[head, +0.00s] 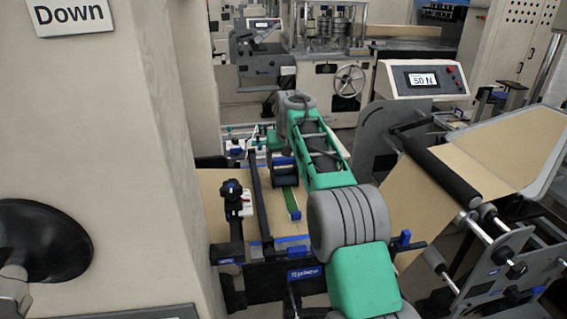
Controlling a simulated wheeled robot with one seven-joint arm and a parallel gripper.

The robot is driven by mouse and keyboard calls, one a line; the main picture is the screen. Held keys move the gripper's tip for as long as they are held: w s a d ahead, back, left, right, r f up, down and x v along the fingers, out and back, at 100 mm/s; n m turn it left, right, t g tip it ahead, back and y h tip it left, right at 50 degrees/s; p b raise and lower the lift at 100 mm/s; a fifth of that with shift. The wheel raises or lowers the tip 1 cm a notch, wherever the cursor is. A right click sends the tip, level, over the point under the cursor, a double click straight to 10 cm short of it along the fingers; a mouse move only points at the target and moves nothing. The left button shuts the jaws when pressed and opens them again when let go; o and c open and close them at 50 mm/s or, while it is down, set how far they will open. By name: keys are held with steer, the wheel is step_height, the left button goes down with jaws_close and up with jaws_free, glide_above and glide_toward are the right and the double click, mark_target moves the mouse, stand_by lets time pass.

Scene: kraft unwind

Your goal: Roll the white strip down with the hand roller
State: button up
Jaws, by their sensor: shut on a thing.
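My green and grey arm reaches away from the camera over a work table with a brown kraft sheet (220,205). My gripper (277,150) is at the far end, pointing down, partly hidden by my own wrist and forearm. It is shut on the hand roller (284,172), whose dark blue body shows just below it. The roller is low over the sheet; I cannot tell whether it touches. A narrow green strip (292,204) runs along the sheet in front of the roller. I cannot make out the white strip; it may be hidden behind my arm.
A dark bar (262,205) and a black-knobbed clamp (235,198) stand left of the strip. A beige machine column fills the left. At right, brown web (425,195) runs over a dark roller (440,170), beside a display reading 50 N (422,79).

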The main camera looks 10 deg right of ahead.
steer(key=shift+s+f+b, duration=0.25)
steer(key=shift+s+b, duration=0.65)
steer(key=shift+s, duration=0.05)
steer(key=shift+s+f+b, duration=0.1)
steer(key=shift+s+b, duration=0.15)
steer(key=shift+b, duration=0.1)
steer(key=shift+s+b, duration=0.4)
steer(key=shift+s, duration=0.1)
steer(key=shift+s+b, duration=0.45)
steer(key=shift+b, duration=0.15)
steer(key=shift+s, duration=0.25)
steer(key=shift+s+b, duration=0.25)
steer(key=shift+b, duration=0.25)
steer(key=shift+s+b, duration=0.9)
steer(key=shift+s, duration=0.2)
steer(key=shift+r, duration=0.2)
